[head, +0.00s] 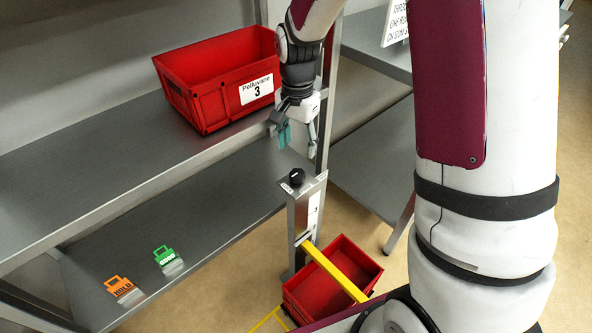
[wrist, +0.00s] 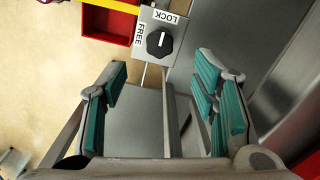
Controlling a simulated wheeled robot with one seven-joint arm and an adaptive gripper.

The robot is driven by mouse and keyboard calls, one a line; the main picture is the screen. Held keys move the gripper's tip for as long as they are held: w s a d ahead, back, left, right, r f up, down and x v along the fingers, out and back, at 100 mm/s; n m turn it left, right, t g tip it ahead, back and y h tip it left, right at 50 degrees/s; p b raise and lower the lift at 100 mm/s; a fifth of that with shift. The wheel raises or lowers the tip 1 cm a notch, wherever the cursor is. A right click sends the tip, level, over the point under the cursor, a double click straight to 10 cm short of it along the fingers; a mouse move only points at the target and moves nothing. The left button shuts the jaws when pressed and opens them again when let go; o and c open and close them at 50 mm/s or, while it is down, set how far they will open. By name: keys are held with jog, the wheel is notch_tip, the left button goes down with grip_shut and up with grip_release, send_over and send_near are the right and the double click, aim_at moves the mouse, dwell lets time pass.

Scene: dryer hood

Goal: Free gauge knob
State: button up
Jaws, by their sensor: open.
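The black gauge knob (head: 297,177) sits on top of a grey metal post (head: 303,215). In the wrist view the knob (wrist: 160,41) is on a grey plate (wrist: 180,35) marked LOCK above and FREE to the left. The white line on the knob points up, toward LOCK. My gripper (head: 298,140) is open and empty above the knob, with its teal-padded fingers apart. In the wrist view the knob lies beyond the gap between the fingertips (wrist: 163,85), not touched by them.
A red bin (head: 185,85) labelled Pelluvane 3 stands on the upper shelf, left of my gripper. Another red bin (head: 318,300) with a yellow bar is below the post. An orange HOLD tag (head: 121,288) and a green tag (head: 165,257) lie on the lower shelf.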

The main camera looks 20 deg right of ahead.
aim_at(297, 174)
notch_tip(297, 174, down, 10)
jog(key=shift+r+b, duration=0.15)
jog(key=shift+b, duration=0.75)
jog(key=c, duration=1.2)
